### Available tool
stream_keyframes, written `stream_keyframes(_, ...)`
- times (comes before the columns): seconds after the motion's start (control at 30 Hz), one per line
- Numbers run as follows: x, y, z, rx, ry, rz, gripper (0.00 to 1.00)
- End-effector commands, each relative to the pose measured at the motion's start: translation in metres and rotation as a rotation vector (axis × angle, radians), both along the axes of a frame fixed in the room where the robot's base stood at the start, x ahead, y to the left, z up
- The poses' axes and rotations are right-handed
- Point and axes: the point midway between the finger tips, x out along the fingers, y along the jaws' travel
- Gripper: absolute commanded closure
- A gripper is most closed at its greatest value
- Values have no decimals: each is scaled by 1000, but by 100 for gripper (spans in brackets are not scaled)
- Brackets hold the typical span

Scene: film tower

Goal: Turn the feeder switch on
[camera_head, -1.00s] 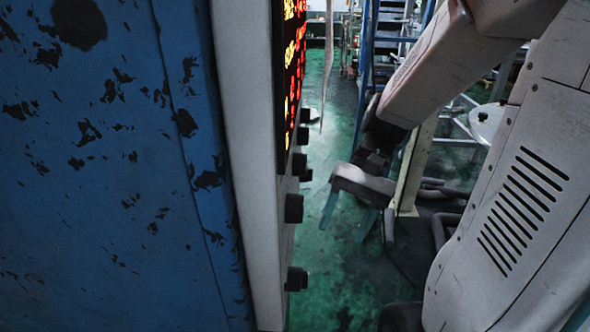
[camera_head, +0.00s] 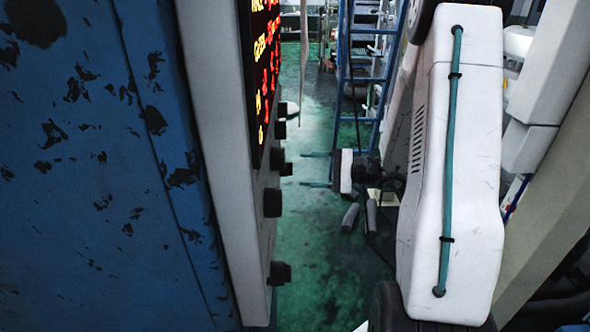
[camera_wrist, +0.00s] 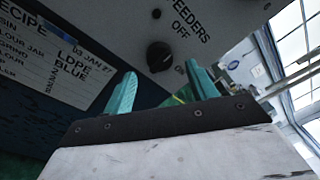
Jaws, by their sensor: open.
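In the wrist view a black rotary knob (camera_wrist: 160,56) sits on a grey panel (camera_wrist: 110,22) beside the words "FEEDERS OFF". The knob shows beyond and between the two teal fingers of my gripper (camera_wrist: 162,88), which are apart with nothing between them. In the head view my gripper (camera_head: 315,169) is open, its fingers pointing left at the panel side, with a gap between fingertips and knobs. Several black knobs (camera_head: 272,202) stick out from the panel's face there. I cannot tell which of these is the feeder switch.
A display with red and yellow text (camera_head: 262,70) is on the panel above the knobs. A chipped blue cabinet (camera_head: 90,180) fills the left. A blue ladder (camera_head: 362,80) stands behind. A recipe board (camera_wrist: 60,55) shows in the wrist view. Green floor (camera_head: 320,270) is clear.

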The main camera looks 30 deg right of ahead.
Motion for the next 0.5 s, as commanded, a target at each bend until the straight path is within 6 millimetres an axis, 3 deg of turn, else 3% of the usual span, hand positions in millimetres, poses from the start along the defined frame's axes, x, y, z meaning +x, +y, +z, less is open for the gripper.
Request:
stream_keyframes(0.2, 19, 26, 0, 0, 2, 3, 43)
stream_keyframes(0.5, 25, 34, 0, 0, 3, 1, 43)
